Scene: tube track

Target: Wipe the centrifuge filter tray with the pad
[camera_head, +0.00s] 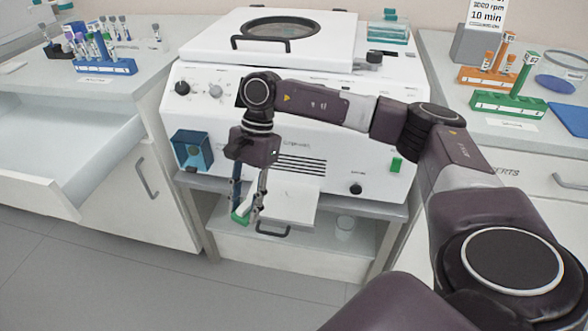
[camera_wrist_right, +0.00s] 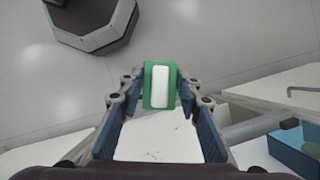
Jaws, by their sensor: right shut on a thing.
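The filter tray (camera_head: 292,203) is a white drawer with a dark handle, pulled out at the lower front of the white centrifuge (camera_head: 325,150). It also shows in the right wrist view as a white surface (camera_wrist_right: 155,145) with a few dark specks. My right gripper (camera_head: 243,215) is shut on the pad (camera_head: 238,217), at the tray's left front side, pointing down. In the right wrist view the pad (camera_wrist_right: 160,85) is green with a white face and sits between the fingertips. I cannot tell whether the pad touches the tray. My left gripper is not in view.
A blue box (camera_head: 192,150) is on the centrifuge's front left. An open drawer (camera_head: 70,150) juts out at left. Tube racks stand on the left (camera_head: 105,67) and right (camera_head: 510,104) counters.

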